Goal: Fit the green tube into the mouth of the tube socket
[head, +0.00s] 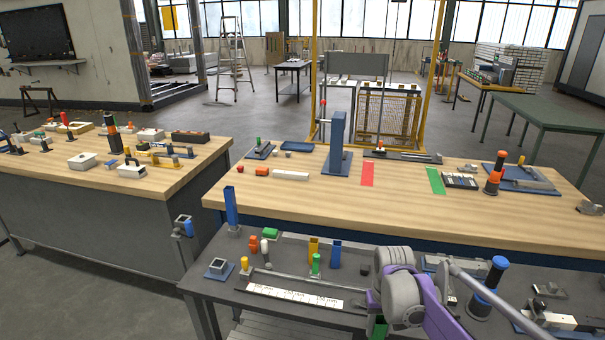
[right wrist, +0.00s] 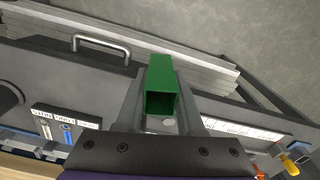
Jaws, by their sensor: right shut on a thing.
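The green tube (right wrist: 162,72) is a square hollow tube. In the right wrist view it sits between the two fingers of my right gripper (right wrist: 163,112), which is shut on it, with its open end facing the camera. In the head view the tube (head: 378,328) shows only partly at the bottom edge, below my purple arm. A grey square socket with an open top on a blue base (head: 218,267), which looks like the tube socket, stands on the dark lower bench, well left of the tube. My left gripper is in neither view.
A white ruled strip (head: 295,292) lies on the lower bench between socket and tube. Small coloured parts and an upright yellow block (head: 313,248) stand behind it. The wooden table (head: 400,190) rises behind.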

